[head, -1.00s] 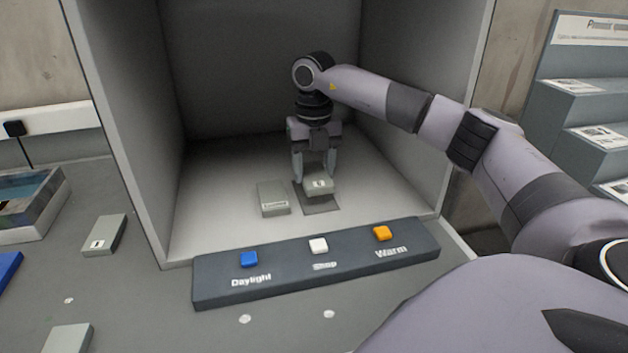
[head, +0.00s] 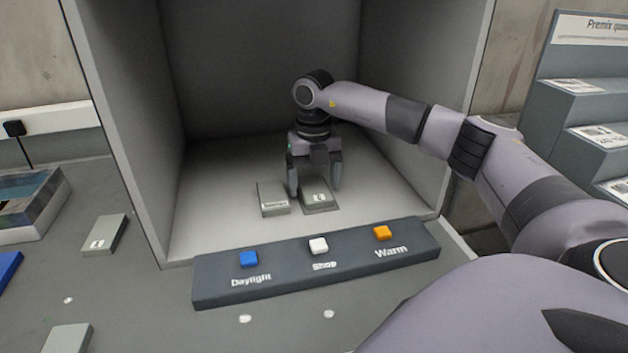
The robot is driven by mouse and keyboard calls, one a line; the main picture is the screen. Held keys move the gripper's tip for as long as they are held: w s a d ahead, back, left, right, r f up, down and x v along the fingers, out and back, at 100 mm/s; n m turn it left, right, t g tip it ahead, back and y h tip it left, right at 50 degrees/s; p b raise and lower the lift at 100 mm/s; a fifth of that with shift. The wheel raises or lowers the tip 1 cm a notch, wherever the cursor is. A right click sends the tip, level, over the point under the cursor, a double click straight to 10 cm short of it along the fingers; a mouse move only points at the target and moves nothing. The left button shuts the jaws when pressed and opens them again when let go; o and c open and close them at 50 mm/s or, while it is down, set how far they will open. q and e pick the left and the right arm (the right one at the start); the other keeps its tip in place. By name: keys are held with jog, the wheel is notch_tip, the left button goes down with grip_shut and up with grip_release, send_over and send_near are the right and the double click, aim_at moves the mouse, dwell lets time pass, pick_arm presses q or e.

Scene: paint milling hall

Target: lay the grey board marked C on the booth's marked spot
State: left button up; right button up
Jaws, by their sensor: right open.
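The grey board marked C (head: 319,197) lies inside the booth, on the dark marked spot (head: 322,210), whose front strip shows below it. The letter on the board is small and hard to read. My right gripper (head: 315,190) is over the board with its jaws open, one finger on each side of it. The booth (head: 230,160) stands open to the front around them. My left gripper is not in view.
A second grey board (head: 272,198) with a printed label lies just left of the spot. A panel (head: 318,275) with blue, white and orange buttons runs along the booth's front. Another board (head: 104,235) and a tray (head: 30,232) are at the left.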

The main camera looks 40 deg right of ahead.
aim_at(314, 187)
notch_tip(314, 187, up, 12)
dwell(0.4)
dwell(0.6)
